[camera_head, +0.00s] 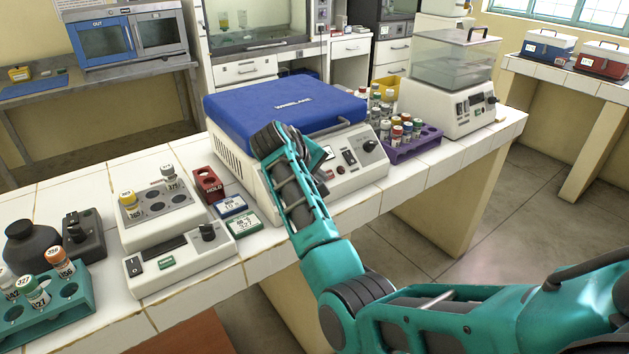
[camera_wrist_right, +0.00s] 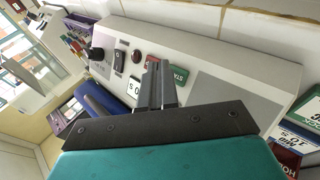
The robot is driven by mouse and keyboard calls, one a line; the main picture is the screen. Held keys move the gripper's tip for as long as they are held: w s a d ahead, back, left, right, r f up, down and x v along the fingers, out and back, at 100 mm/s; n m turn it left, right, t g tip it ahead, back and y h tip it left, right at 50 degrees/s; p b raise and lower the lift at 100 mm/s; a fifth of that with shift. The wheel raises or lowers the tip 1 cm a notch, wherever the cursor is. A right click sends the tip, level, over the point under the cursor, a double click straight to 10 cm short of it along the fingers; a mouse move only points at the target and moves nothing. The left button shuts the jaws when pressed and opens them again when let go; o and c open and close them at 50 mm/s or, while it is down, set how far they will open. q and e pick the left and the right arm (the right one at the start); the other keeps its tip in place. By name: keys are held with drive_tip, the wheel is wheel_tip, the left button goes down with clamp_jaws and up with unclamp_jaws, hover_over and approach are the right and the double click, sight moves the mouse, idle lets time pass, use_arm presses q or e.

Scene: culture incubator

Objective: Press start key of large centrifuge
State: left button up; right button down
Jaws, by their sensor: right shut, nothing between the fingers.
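The large centrifuge has a blue lid (camera_head: 285,104) that is closed and a pale body with a sloping control panel (camera_head: 372,158) at its front. In the head view my right gripper (camera_head: 324,156) is at the left part of this panel and partly hides it. In the right wrist view my right gripper (camera_wrist_right: 158,68) is shut and empty, its fingertips over the panel. The green start key (camera_wrist_right: 179,76) shows just beside the fingers, partly covered by them. I cannot tell whether the fingertips touch the panel. My left gripper is not in view.
A purple rack (camera_head: 420,144) with several capped tubes stands right of the centrifuge. A water bath (camera_head: 455,65) is behind it. To the left are a red block (camera_head: 208,184), two small timers (camera_head: 240,222) and a mixer (camera_head: 187,257). The panel's dark knob (camera_wrist_right: 97,53) is near the switches.

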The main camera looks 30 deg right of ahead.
drive_tip(key=shift+w+f, duration=0.1)
drive_tip(key=shift+w, duration=0.05)
drive_tip(key=shift+w+f, duration=0.15)
drive_tip(key=shift+f, duration=0.05)
